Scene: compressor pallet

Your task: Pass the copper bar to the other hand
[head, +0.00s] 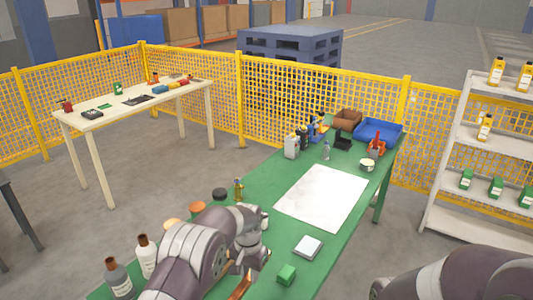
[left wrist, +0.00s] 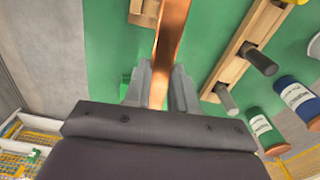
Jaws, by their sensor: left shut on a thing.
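The copper bar (left wrist: 170,35) is a long, shiny orange-brown strip. In the left wrist view it stands between the two grey fingers of my left gripper (left wrist: 161,88), which is shut on it. The bar reaches from the fingers to the top edge of that view. In the head view my left gripper (head: 246,268) is over the near part of the green table, partly hidden by my own arm. A short piece of the bar (head: 240,288) shows below it. Part of my right arm shows at the lower right of the head view; its gripper is out of view.
The green table (head: 262,205) bears a white sheet (head: 322,196), a small white-topped block (head: 308,247) and a green block (head: 287,274). Bottles (head: 147,256) stand at its left edge. A blue bin (head: 378,131) is at the far end. White shelves (head: 455,165) stand right.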

